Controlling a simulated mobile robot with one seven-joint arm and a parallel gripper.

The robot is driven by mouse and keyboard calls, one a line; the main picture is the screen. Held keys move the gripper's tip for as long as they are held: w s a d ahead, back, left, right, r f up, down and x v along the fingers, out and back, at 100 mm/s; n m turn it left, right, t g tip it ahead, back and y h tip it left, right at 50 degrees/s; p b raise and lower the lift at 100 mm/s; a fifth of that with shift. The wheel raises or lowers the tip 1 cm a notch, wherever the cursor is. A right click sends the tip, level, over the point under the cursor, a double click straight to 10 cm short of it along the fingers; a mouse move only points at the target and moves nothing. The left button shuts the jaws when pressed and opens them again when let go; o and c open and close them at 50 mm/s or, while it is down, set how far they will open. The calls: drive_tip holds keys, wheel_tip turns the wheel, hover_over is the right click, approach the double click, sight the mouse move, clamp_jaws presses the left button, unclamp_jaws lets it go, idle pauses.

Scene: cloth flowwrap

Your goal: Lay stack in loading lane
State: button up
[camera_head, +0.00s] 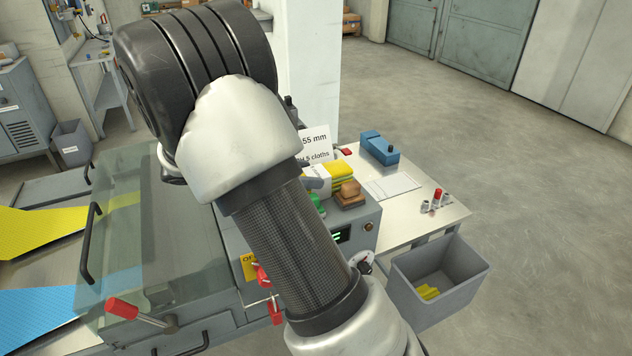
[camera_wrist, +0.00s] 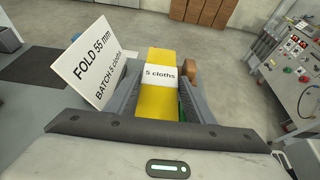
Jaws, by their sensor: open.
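The stack of yellow cloths (camera_wrist: 157,101) has a white paper band reading "5 cloths". In the wrist view it lies lengthwise between the two grey fingers of my gripper (camera_wrist: 160,86). The fingers are open, one along each side of the stack; whether either touches it I cannot tell. In the head view the stack (camera_head: 342,174) shows partly behind my arm, on top of the grey machine, and most of my gripper is hidden. I cannot make out which part is the loading lane.
A sign (camera_wrist: 87,70) reading "FOLD 55 mm, BATCH 5 cloths" stands close left of my gripper. A brown block (camera_head: 349,193) is beside the stack. A blue device (camera_head: 379,148) stands on the side table. A grey bin (camera_head: 446,299) holds yellow scraps. A clear guard (camera_head: 127,230) covers the machine's left.

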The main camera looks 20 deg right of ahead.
drive_tip(key=x, duration=0.3)
drive_tip(key=shift+d+f, duration=0.15)
drive_tip(key=shift+d, duration=0.1)
drive_tip(key=c, duration=0.8)
drive_tip(key=shift+o, duration=0.2)
